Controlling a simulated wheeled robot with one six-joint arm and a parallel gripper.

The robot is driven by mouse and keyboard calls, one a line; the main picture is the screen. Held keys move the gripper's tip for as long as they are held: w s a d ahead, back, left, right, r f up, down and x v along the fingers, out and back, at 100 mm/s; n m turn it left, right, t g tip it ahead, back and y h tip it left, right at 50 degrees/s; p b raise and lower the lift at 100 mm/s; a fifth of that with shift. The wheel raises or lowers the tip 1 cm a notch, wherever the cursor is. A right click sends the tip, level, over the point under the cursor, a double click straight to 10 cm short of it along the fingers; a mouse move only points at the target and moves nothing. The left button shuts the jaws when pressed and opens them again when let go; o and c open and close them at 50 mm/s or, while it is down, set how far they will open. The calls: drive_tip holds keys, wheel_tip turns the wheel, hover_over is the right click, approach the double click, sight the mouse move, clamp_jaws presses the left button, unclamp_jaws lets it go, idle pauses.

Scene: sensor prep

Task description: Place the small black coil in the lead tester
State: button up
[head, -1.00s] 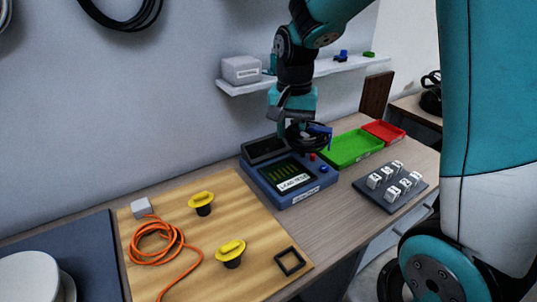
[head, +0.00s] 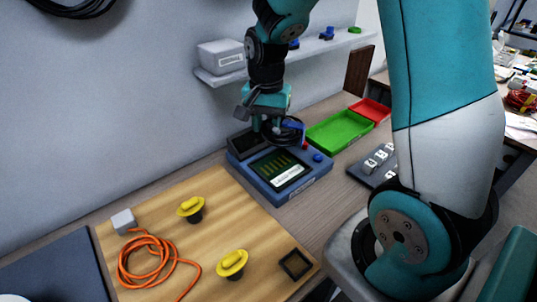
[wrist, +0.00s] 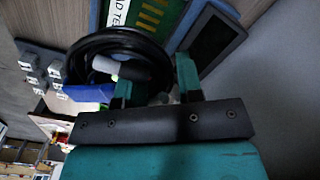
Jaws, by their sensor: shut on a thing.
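My gripper (head: 268,124) is shut on the small black coil (head: 287,131), which has a blue part at its right side. The coil also shows in the wrist view (wrist: 82,58), beyond the fingers, with a grey plug-like piece across it. The blue lead tester (head: 318,172) stands on the bench with a green panel, a white label and a dark recessed compartment at its back left. The gripper and coil are over the back part of the tester. I cannot tell whether the coil touches it. The wrist view shows the dark compartment (wrist: 213,38) right of the coil.
A green tray (head: 340,130) and a red tray (head: 370,111) lie right of the tester. A dark block with white labelled pieces (head: 375,163) is at the right. A wooden board (head: 215,225) holds yellow knobs, an orange cable (head: 140,257) and a black square frame (head: 296,264). A shelf (head: 225,76) is behind.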

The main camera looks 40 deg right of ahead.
sight(267, 166)
wheel_tip(267, 166, down, 10)
drive_tip(key=shift+r, duration=0.15)
idle(0.3)
drive_tip(key=shift+f, duration=0.2)
drive_tip(key=o, duration=1)
wheel_tip(267, 166, up, 12)
drive_tip(key=shift+f+b, duration=0.1)
drive_tip(key=shift+b, duration=0.2)
drive_tip(key=s+a+r+n+y, duration=0.1)
drive_tip(key=s+a+r+n, duration=0.2)
drive_tip(key=s+a+n, duration=0.3)
drive_tip(key=s+a+r+n+y, duration=0.1)
drive_tip(key=s+a+r+n, duration=0.1)
drive_tip(key=s+a+n, duration=0.4)
drive_tip(key=s+a+r+n+y, duration=0.2)
drive_tip(key=s+a+r+n, duration=0.1)
drive_tip(key=s+a+n, duration=0.2)
drive_tip(key=shift+s+a+r+n, duration=0.2)
drive_tip(key=shift+s+a, duration=0.15)
drive_tip(key=shift+s, duration=0.2)
drive_tip(key=shift+s+a+r+n, duration=0.1)
drive_tip(key=shift+s+a+n, duration=0.1)
drive_tip(key=shift+s+a, duration=0.25)
drive_tip(key=shift+d, duration=0.1)
